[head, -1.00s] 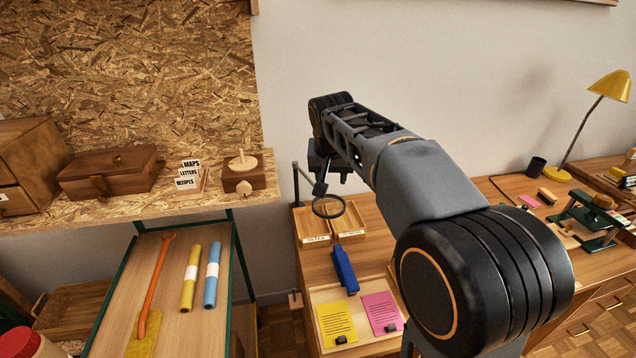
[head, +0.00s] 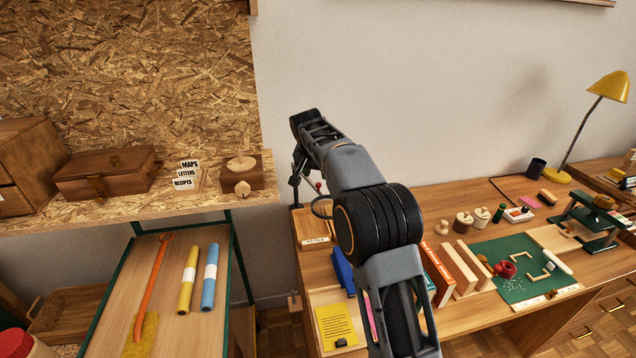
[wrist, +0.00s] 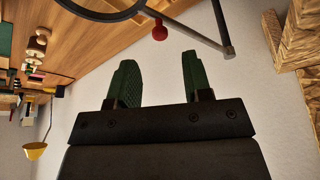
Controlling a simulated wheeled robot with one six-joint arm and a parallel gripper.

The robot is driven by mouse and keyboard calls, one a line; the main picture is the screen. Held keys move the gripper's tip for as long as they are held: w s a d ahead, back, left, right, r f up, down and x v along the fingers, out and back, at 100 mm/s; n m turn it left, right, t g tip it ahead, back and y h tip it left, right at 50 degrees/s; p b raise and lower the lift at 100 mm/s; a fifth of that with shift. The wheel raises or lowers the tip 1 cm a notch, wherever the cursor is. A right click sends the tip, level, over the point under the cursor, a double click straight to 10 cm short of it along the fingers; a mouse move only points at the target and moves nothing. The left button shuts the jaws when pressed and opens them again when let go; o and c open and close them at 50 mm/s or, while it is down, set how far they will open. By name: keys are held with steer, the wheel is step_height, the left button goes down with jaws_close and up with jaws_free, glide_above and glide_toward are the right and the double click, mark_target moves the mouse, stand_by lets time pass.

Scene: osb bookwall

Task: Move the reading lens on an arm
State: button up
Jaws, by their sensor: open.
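The reading lens is a dark ring (head: 320,208) on a jointed arm, with a red knob (head: 319,186) above it, at the left end of the desk. My arm hides part of the ring and most of its support. In the wrist view the ring's edge (wrist: 98,12) shows at the top, with the red knob (wrist: 160,30) and a grey rod (wrist: 200,34) beside it. My gripper (wrist: 157,62) is open and empty, its green fingers apart. The knob appears just beyond the gap between the fingertips, with nothing between the pads.
A to-file tray (head: 313,229) sits below the lens, with a blue object (head: 343,268) in front. Upright books (head: 452,270) and a green mat (head: 515,262) are further right. The OSB shelf (head: 120,212) with boxes stands close on the left.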

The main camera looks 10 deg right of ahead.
mark_target(318, 184)
steer(key=shift+x, duration=2.85)
jaws_close()
